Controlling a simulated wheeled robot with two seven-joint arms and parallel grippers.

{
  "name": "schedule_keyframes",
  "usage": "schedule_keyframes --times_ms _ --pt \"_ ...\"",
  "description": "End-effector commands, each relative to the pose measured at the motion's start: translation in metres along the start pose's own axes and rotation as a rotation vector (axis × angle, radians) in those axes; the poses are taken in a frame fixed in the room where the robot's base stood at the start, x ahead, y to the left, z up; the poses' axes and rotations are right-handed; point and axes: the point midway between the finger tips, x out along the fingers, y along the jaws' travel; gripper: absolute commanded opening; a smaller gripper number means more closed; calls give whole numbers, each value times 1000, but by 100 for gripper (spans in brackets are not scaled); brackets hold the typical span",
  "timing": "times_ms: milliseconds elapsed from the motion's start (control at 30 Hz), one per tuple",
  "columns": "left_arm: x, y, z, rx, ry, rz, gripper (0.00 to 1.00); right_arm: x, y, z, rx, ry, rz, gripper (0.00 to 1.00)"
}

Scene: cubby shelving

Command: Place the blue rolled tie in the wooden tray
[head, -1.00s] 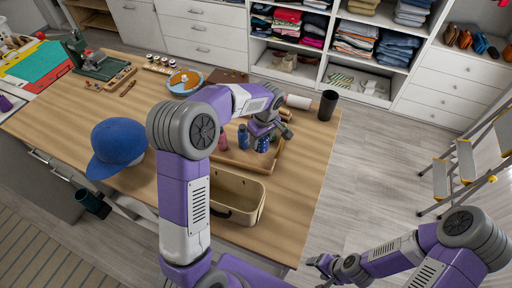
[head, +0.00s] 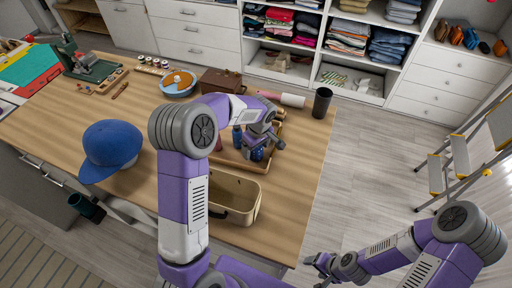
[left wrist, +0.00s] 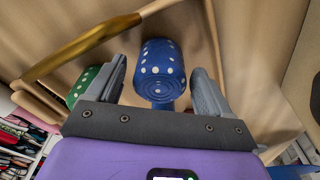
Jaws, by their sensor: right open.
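The blue rolled tie (head: 257,153) with white dots sits at the near right part of the wooden tray (head: 226,157). In the left wrist view the tie (left wrist: 162,72) lies between my left fingers, its round end toward the camera. My left gripper (head: 262,146) is over the tray; its fingers (left wrist: 157,85) are spread either side of the tie, with a visible gap at the left. My forearm hides part of the tray. My right gripper (head: 322,264) is open and empty, off the table's near right corner.
A green dotted roll (left wrist: 84,86) shows in the left wrist view. An open beige case (head: 236,196) is in front of the tray. A black cup (head: 322,102) and a blue cap (head: 111,149) stand on the table.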

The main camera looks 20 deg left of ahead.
Motion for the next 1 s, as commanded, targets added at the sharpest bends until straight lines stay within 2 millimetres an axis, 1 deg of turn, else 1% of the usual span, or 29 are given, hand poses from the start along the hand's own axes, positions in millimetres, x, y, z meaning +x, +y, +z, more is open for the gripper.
schedule_keyframes --times_ms 267,367,467,700,800,900,1000 --pt "-1 0 0 0 0 0 81 -1 0 0 0 0 0 65" --pt "-6 0 -1 0 0 1 81 -5 -2 0 0 0 0 65" --pt "-21 1 -1 0 3 4 81 -6 -2 0 0 0 0 65" --pt "-74 1 -1 -1 2 5 81 -12 -5 0 0 0 0 65" --pt "-94 1 -1 0 2 4 81 -15 -6 1 0 0 0 65" --pt "-108 1 -1 1 1 2 81 -17 -6 1 0 0 0 65" --pt "-118 0 0 0 0 2 81 -18 -7 1 0 0 0 65"
